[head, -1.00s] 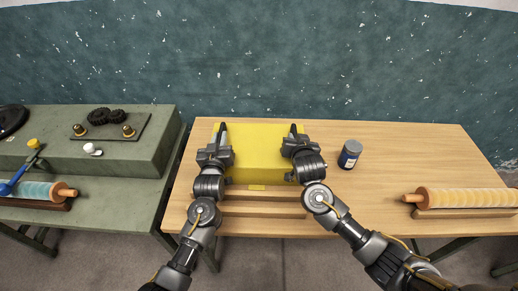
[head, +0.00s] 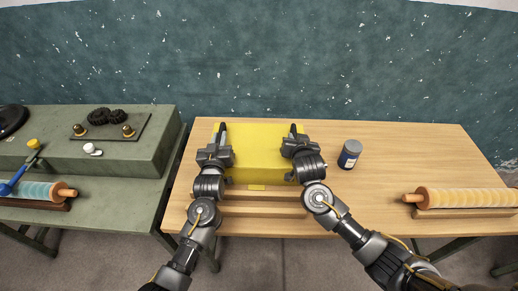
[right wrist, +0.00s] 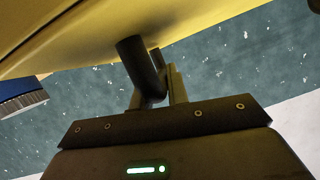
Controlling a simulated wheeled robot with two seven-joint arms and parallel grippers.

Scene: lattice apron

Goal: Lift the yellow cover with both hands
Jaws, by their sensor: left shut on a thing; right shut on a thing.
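The yellow cover (head: 260,150) is a box-like shape on the wooden table in the head view, with a small yellow tab low on its front. My left gripper (head: 220,136) is shut at the cover's left side. My right gripper (head: 294,134) is shut at its right side. In the right wrist view the cover (right wrist: 200,28) fills the top, and my right gripper (right wrist: 160,75) closes on a dark, round bar-like handle beside it. The left grip itself is hidden behind the gripper body. I cannot tell whether the cover is clear of the table.
Wooden slats (head: 262,208) lie in front of the cover. A green bench (head: 130,190) is at the left. The table between jar and roller is clear.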

